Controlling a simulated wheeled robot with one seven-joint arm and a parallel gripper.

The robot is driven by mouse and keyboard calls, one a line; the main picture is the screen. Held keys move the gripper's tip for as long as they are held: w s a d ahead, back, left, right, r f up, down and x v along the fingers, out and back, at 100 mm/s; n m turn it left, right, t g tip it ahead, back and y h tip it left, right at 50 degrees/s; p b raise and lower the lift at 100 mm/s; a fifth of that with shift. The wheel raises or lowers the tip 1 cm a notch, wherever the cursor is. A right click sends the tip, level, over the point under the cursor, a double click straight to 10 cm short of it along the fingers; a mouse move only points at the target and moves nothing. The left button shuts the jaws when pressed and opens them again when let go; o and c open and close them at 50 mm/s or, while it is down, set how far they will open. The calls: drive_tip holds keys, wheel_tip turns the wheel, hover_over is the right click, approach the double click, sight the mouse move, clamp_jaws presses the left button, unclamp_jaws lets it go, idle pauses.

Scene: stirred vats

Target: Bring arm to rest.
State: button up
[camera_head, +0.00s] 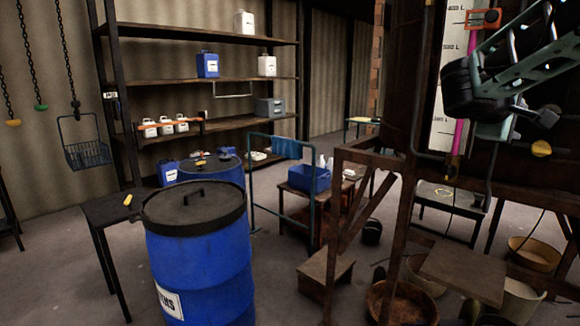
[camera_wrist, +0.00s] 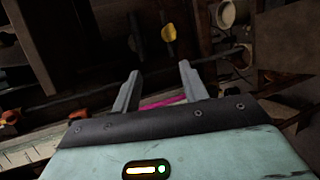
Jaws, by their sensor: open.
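My gripper (camera_wrist: 160,82) is open in the wrist view, its two grey fingers spread with nothing held between them. A yellow knob (camera_wrist: 169,33) shows beyond the fingertips, and a magenta strip (camera_wrist: 163,102) shows behind the fingers. In the head view my arm (camera_head: 515,75) is folded at the upper right, raised in front of the dark vat structure. It is close to the white level scale (camera_head: 446,75) with its magenta column (camera_head: 458,136). I cannot tell whether the arm touches anything.
A lidded blue drum (camera_head: 195,265) stands at front left. A rusty frame (camera_head: 345,215) with a step (camera_head: 326,270) stands right of centre. Shelves with jugs (camera_head: 208,64) line the back wall. A blue bin (camera_head: 309,178) sits on a small table. Buckets (camera_head: 534,253) stand at lower right.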

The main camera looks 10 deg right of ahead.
drive_tip(key=s+a+f+n+y, duration=0.1)
drive_tip(key=s+a+f+y, duration=0.15)
drive_tip(key=a+f, duration=0.4)
drive_tip(key=s+a+f+n+y, duration=0.1)
drive_tip(key=a+f+y, duration=0.2)
drive_tip(key=a+f, duration=0.3)
drive_tip(key=s+a+f+g+y, duration=0.1)
drive_tip(key=s+a+f+y, duration=0.2)
drive_tip(key=s+a, duration=0.4)
drive_tip(key=s+a+f+g+y, duration=0.2)
drive_tip(key=s+a+f, duration=0.3)
drive_tip(key=s+a, duration=0.3)
drive_tip(key=s+a+f+n+g+y, duration=0.1)
drive_tip(key=s+a+f+y, duration=0.3)
drive_tip(key=s+a, duration=0.4)
drive_tip(key=shift+a+f+g, duration=0.4)
drive_tip(key=shift+a, duration=0.55)
